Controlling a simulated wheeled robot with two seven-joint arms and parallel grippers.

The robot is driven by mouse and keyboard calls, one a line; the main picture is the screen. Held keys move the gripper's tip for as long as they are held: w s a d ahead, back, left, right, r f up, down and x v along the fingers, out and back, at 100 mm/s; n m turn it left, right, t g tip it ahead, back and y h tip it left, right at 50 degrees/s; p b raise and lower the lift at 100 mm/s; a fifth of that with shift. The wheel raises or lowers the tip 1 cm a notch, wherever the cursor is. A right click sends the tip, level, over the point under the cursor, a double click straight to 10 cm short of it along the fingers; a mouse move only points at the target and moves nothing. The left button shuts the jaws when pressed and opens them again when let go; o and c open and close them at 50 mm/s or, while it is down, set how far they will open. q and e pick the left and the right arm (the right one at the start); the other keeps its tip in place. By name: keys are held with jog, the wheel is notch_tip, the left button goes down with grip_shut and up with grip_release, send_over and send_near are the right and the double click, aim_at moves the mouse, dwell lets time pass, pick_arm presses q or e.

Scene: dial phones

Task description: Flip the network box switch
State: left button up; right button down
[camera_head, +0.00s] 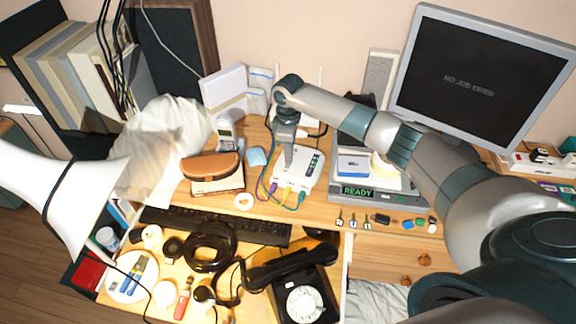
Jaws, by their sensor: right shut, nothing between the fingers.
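The network box (312,163) is a small white box on the desk, with thin antennas behind it and colored cables plugged into its front edge. My right arm reaches in from the right. My right gripper (288,160) points down at the left part of the box, shut with nothing in it. It covers part of the box's top; whether it touches the box cannot be told. My left gripper is not in view.
A monitor (481,75) and a device reading READY (375,190) stand to the right. A brown case (210,167) and a cordless phone (225,131) are left of the box. A black dial phone (303,300) and keyboard (215,225) lie in front. A white lamp shade fills the left.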

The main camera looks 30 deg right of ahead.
jog(key=shift+s+f, duration=0.1)
jog(key=shift+f, duration=0.3)
dwell(0.3)
jog(key=shift+r+p, duration=0.65)
jog(key=shift+p, duration=0.05)
notch_tip(320, 180, up, 6)
jog(key=p, duration=0.6)
jog(key=shift+f, duration=0.15)
